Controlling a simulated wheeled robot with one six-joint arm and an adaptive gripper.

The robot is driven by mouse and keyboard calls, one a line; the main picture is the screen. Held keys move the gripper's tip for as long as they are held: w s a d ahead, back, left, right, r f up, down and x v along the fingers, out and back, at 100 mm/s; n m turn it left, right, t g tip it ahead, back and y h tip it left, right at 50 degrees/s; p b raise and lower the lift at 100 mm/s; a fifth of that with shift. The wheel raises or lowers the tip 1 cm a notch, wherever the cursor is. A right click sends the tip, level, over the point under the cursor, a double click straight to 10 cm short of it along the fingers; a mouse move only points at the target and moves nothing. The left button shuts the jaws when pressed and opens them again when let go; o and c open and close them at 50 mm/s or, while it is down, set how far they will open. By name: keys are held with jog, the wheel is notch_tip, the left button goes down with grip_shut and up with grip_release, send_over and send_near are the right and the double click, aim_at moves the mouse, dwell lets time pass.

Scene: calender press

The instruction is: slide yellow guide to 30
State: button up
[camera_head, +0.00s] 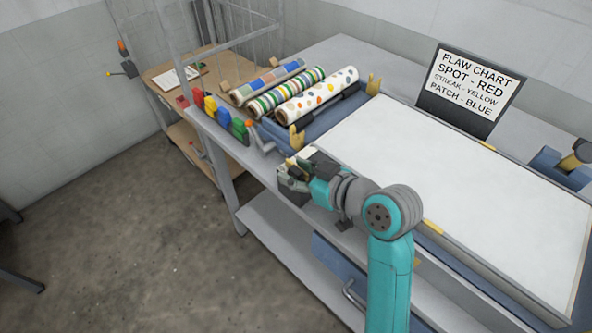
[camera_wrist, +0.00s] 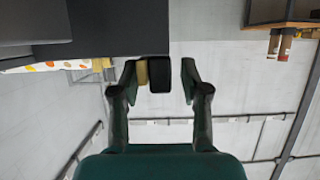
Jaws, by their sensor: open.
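My gripper (camera_head: 290,174) is at the front edge of the press, left of the white bed. In the wrist view my gripper (camera_wrist: 158,80) is open, its two fingers apart. A small yellow piece (camera_wrist: 141,72) and a black block (camera_wrist: 159,74) show between the fingers, the yellow one closer to the left finger. I cannot tell whether either finger touches them. In the head view a small yellow part (camera_head: 290,162) shows beside the gripper, mostly hidden by it. No scale or number 30 can be read.
Patterned rolls (camera_head: 303,93) lie behind the gripper, between yellow brackets (camera_head: 295,138). Coloured blocks (camera_head: 222,116) line the left edge. The flaw chart (camera_head: 468,84) stands behind the white bed (camera_head: 470,190). A dark body (camera_wrist: 100,30) fills the wrist view's upper left.

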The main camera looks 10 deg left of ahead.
jog(key=shift+w+a, duration=0.1)
jog(key=shift+a, duration=0.05)
jog(key=shift+f, duration=0.1)
grip_shut()
jog(key=w+d, duration=0.2)
jog(key=shift+w, duration=0.35)
grip_release()
jog(key=v, duration=1.2)
